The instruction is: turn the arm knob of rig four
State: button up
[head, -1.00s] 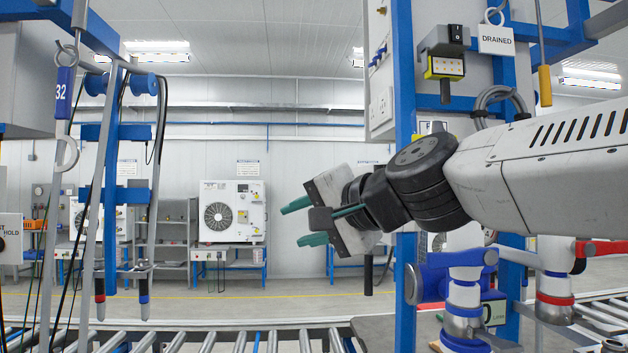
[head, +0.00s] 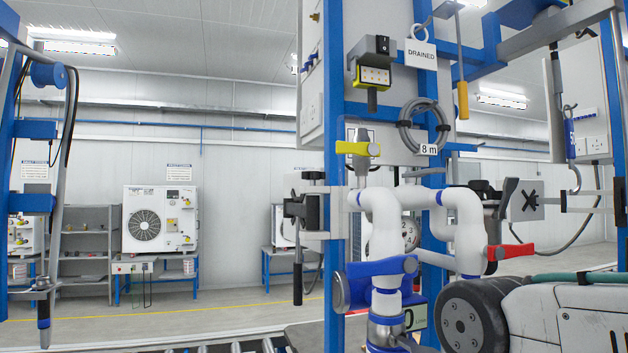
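No rig number or label naming an arm knob is legible. On the blue-framed station ahead, a white pipe manifold (head: 383,207) carries a yellow lever handle (head: 358,148), a blue handle (head: 382,267) and a red handle (head: 510,251). Above them is a control box with a black switch (head: 383,45) and a yellow-edged panel (head: 374,76). A gauge (head: 410,235) is partly hidden behind the pipes. A black clamp-like part (head: 303,211) sits left of the manifold. My arm crosses the lower right, in front of the station; my gripper's fingers are not visible.
A "DRAINED" tag (head: 421,54) and a coiled grey hose (head: 421,126) hang on the station. A blue post stands at the left edge. Rollers (head: 235,347) run along the bottom. A white fan unit (head: 160,219) stands by the far wall, with open floor before it.

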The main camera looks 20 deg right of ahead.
aim_at(311, 175)
jog(key=z, duration=1.8)
jog(key=k, duration=0.85)
jog(key=u, duration=1.35)
jog(key=i, duration=0.5)
jog(key=u, duration=0.05)
